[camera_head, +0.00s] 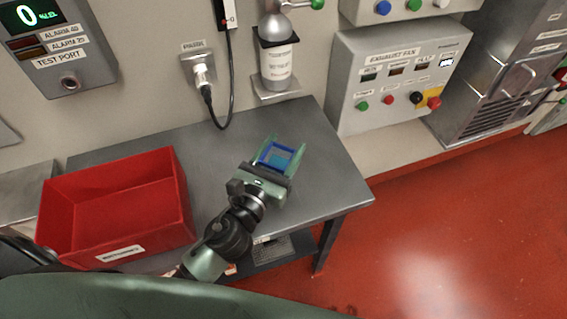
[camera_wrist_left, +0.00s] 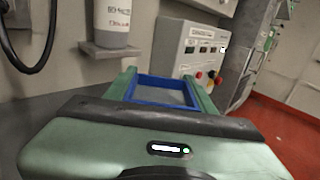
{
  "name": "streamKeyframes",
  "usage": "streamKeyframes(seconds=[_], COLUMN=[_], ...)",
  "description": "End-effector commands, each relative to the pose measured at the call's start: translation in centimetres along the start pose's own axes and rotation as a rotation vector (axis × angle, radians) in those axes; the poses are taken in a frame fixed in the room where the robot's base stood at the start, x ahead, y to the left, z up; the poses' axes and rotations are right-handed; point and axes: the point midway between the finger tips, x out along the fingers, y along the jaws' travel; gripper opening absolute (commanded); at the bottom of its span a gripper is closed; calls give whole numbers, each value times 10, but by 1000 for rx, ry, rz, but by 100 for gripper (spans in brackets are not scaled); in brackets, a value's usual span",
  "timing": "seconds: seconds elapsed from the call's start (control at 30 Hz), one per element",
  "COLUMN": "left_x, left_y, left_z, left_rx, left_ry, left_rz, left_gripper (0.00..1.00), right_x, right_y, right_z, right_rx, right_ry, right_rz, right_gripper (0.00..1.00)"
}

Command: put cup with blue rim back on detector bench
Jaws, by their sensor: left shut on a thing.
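The cup with the blue rim (camera_head: 276,154) is a small square cup, grey inside. It is between the green fingers of my left gripper (camera_head: 281,158), which is shut on it, over the grey detector bench (camera_head: 325,170). In the left wrist view the blue rim (camera_wrist_left: 162,82) shows between the two fingertips (camera_wrist_left: 162,88), with the opening facing up. I cannot tell whether the cup's bottom touches the bench top; the gripper body hides its lower part. My right gripper is not in view.
A red bin (camera_head: 115,203) stands on the left part of the bench. A gas cylinder (camera_head: 277,65) sits on a wall bracket behind the bench, and a black cable (camera_head: 231,80) hangs beside it. The exhaust fan panel (camera_head: 390,80) is to the right. The bench's right end is clear.

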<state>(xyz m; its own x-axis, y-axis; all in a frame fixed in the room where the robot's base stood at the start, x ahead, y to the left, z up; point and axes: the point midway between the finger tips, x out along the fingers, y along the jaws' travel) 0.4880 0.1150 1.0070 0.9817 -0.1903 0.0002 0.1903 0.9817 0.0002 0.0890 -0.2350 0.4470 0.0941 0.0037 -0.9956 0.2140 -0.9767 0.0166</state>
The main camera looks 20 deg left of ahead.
Motion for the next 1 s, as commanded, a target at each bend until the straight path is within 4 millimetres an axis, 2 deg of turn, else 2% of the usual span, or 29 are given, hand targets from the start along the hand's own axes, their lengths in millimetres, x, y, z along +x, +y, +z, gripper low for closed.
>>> streamKeyframes(seconds=[0.2, 0.3, 0.73, 0.77, 0.8, 1.0], left_x=[0, 0, 0, 0, 0, 0], left_y=[0, 0, 0, 0, 0, 0], left_z=[-35, -44, -48, -47, -46, -46], left_rx=[-3, -3, -1, -1, -1, 0], left_ry=[3, 2, 1, 1, 1, 1], left_rz=[2, 1, 0, 0, 0, 0], left_gripper=[15, 15, 15, 63, 74, 76], right_x=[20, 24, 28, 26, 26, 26], right_y=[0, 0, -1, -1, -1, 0], right_z=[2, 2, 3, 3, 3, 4], right_rx=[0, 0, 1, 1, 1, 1], right_ry=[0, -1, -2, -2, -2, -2], right_rz=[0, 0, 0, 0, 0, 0], right_gripper=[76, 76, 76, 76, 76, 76])
